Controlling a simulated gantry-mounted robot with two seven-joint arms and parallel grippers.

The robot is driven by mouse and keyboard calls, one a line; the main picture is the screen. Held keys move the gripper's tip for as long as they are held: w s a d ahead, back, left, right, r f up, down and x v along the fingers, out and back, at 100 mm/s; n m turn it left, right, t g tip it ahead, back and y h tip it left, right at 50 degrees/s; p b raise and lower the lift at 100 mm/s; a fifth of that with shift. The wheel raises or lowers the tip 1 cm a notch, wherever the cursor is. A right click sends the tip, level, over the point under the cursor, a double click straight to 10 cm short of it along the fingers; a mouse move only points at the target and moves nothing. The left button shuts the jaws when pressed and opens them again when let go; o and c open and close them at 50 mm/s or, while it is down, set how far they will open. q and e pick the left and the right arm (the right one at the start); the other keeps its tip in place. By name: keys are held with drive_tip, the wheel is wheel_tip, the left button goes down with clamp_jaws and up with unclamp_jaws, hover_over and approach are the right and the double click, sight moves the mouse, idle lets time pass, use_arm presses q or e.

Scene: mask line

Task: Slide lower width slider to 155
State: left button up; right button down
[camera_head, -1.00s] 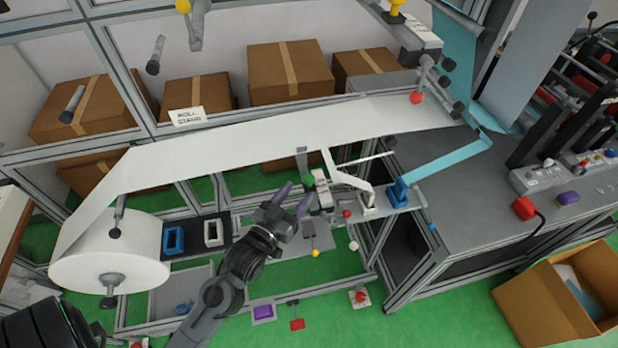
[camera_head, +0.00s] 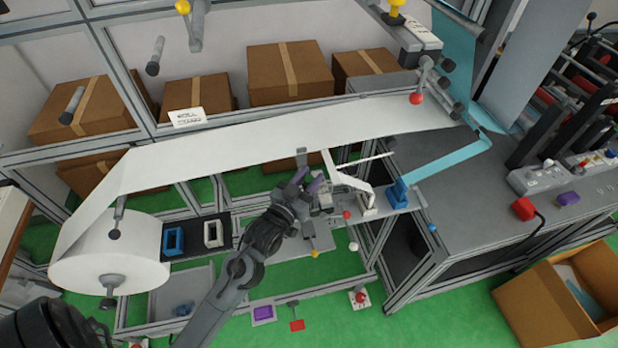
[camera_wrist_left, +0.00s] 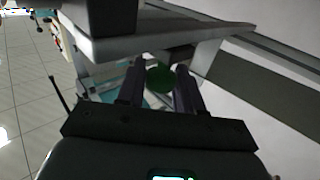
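My left gripper (camera_head: 308,182) has moved in at a small pale grey block (camera_head: 325,197) on the frame below the white web. In the head view the gripper covers the green knob there. The left wrist view shows the round green knob (camera_wrist_left: 160,78) between the two purple-grey fingers. The fingers stand apart, with a narrow gap visible at each side of the knob, so the gripper looks open around it. I cannot read any width scale or the 155 mark. My right gripper is in neither view.
The white web (camera_head: 270,128) runs above the gripper from the large white roll (camera_head: 110,255). A white angled bracket (camera_head: 350,182) and a blue block (camera_head: 398,192) stand just right of the gripper. A yellow-tipped lever (camera_head: 314,252) hangs below.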

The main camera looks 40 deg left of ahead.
use_arm(q)
clamp_jaws()
drive_tip(key=shift+w+a+r+p, duration=0.1)
drive_tip(key=shift+w+a+p, duration=0.45)
drive_tip(key=shift+a+p, duration=0.2)
drive_tip(key=shift+w+a, duration=0.1)
drive_tip(key=shift+a, duration=0.15)
drive_tip(key=shift+f, duration=0.2)
drive_tip(key=shift+o, duration=0.8)
unclamp_jaws()
drive_tip(key=shift+o, duration=1.1)
drive_tip(key=shift+w+a+r, duration=0.1)
